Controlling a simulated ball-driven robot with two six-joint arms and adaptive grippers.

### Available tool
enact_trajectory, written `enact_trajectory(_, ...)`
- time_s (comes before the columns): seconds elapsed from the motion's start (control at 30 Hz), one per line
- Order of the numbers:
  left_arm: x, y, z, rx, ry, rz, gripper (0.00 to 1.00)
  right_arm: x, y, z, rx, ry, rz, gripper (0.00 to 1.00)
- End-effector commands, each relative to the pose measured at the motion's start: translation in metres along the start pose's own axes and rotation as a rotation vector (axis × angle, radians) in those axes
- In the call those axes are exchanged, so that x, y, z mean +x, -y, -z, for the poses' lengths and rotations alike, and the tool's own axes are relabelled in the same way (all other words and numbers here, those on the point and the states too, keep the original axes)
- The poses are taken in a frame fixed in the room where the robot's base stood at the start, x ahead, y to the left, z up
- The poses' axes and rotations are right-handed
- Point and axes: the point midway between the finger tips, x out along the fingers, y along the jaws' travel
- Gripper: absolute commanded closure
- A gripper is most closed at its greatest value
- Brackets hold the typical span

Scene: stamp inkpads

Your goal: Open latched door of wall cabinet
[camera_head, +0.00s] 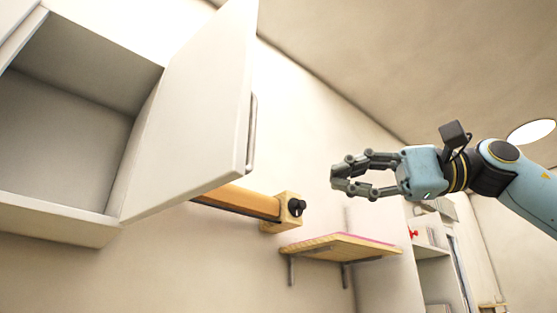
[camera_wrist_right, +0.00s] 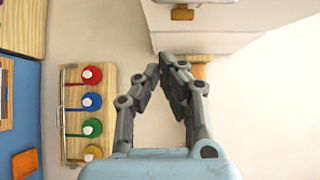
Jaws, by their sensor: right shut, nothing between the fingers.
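The wall cabinet (camera_head: 72,226) is at the left of the head view, and its empty grey inside shows. Its white door (camera_head: 195,100) stands swung wide open. The metal handle (camera_head: 251,130) is on the door's right edge. My right gripper (camera_head: 334,180) is to the right of the handle, apart from the door, and holds nothing. Its fingertips meet in the right wrist view (camera_wrist_right: 167,62). I cannot make out a latch for certain in the head view. My left gripper is not in view.
An orange wooden bar (camera_head: 240,202) with a black knob (camera_head: 296,207) runs along the wall below the door. A small shelf (camera_head: 340,247) is below my right gripper. In the right wrist view, a wooden rack (camera_wrist_right: 103,140) with several coloured pieces is at the left.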

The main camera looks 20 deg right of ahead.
Motion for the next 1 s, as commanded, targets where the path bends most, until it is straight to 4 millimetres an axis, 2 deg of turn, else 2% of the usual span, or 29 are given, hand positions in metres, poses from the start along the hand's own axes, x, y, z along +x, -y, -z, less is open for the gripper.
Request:
enact_trajectory(0.03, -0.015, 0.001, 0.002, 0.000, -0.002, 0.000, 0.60, 0.009, 0.008, -0.001, 0.003, 0.007, 0.005, 1.00)
enact_trajectory(0.1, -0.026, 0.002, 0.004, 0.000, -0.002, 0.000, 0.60, 0.022, 0.009, -0.002, 0.005, 0.007, 0.007, 1.00)
enact_trajectory(0.43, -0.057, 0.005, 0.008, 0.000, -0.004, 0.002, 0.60, 0.070, 0.006, -0.001, 0.008, 0.005, 0.009, 1.00)
enact_trajectory(0.5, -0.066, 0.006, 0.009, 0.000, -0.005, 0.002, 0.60, 0.079, 0.006, -0.010, 0.006, 0.006, 0.006, 1.00)
enact_trajectory(0.7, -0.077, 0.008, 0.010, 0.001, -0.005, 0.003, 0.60, 0.093, 0.004, -0.025, 0.008, 0.002, 0.006, 1.00)
enact_trajectory(1.0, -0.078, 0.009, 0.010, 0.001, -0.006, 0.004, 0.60, 0.097, 0.001, -0.028, 0.008, -0.001, 0.004, 1.00)
